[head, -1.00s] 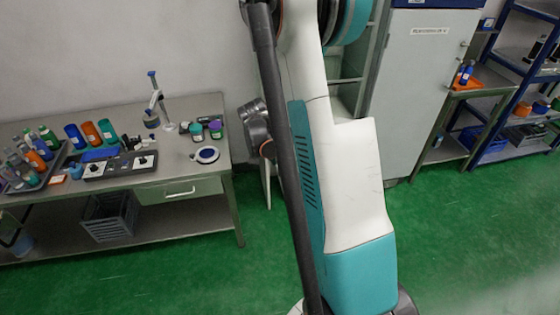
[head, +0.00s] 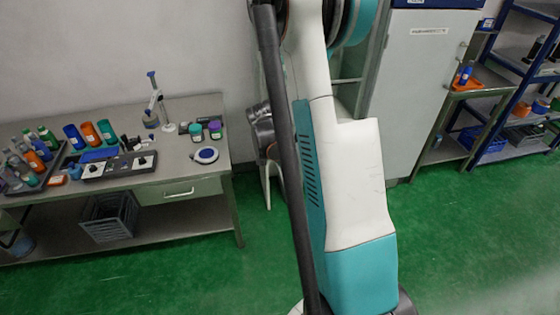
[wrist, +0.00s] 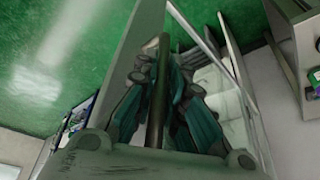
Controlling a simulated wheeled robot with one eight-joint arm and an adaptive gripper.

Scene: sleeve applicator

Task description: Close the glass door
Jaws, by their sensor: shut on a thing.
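In the wrist view my gripper (wrist: 158,105) has its two dark teal fingers on either side of a dark upright bar, the handle (wrist: 158,85), and is shut on it. Pale, narrow frame edges and a see-through pane, seemingly the glass door (wrist: 190,25), run close by the handle. How far the door stands open is hard to tell. In the head view a pale cabinet (head: 348,88) with shelves shows behind my arm, its front partly uncovered. My arm hides most of the cabinet there, and my gripper and the handle cannot be made out.
A steel bench (head: 205,180) with bottles, a tray and small instruments stands at the left. A grey fridge-like cabinet (head: 420,90) stands right of the shelved cabinet. A blue rack (head: 510,90) is at the far right. The green floor (head: 470,220) in front is clear.

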